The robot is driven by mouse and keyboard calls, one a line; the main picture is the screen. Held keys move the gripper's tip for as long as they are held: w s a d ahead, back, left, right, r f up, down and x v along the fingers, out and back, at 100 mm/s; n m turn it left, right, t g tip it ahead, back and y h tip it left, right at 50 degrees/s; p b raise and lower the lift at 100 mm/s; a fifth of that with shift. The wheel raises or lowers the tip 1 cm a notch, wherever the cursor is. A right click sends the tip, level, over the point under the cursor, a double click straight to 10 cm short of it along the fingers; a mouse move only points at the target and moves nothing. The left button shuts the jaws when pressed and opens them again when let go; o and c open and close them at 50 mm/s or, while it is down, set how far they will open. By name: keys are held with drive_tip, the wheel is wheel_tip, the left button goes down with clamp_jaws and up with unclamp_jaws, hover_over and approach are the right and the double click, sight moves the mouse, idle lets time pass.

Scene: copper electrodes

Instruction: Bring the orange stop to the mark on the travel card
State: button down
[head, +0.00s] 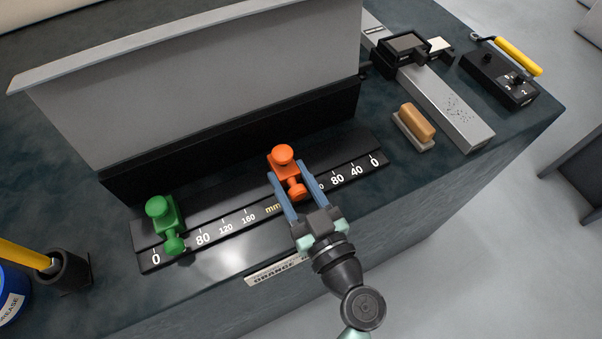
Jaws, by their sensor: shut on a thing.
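The orange stop (283,155) sits on the black travel rail (212,212), a little right of the rail's middle. My gripper (284,186) reaches in from the lower right, its two blue fingers on either side of the stop's front knob, shut on it. The rail's scale shows white numbers running to 0 at both ends; some numbers near the stop are hidden by my gripper. A pale card (271,274) reading "ORANGE" lies at the bench's front edge; my gripper hides the rest of it, and no mark on it can be read.
A green stop (161,210) sits near the rail's left end. A tall grey panel (200,80) stands behind the rail. A wooden-topped block (417,122), a grey bar (446,108) and a black control box (499,80) are at the right. A dark holder (70,272) stands front left.

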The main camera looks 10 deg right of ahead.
drive_tip(key=shift+f, duration=0.1)
drive_tip(key=c, duration=0.5)
unclamp_jaws()
drive_tip(key=shift+c, duration=0.2)
drive_tip(key=b+v, duration=0.3)
drive_tip(key=v, duration=1)
drive_tip(key=shift+b, duration=0.3)
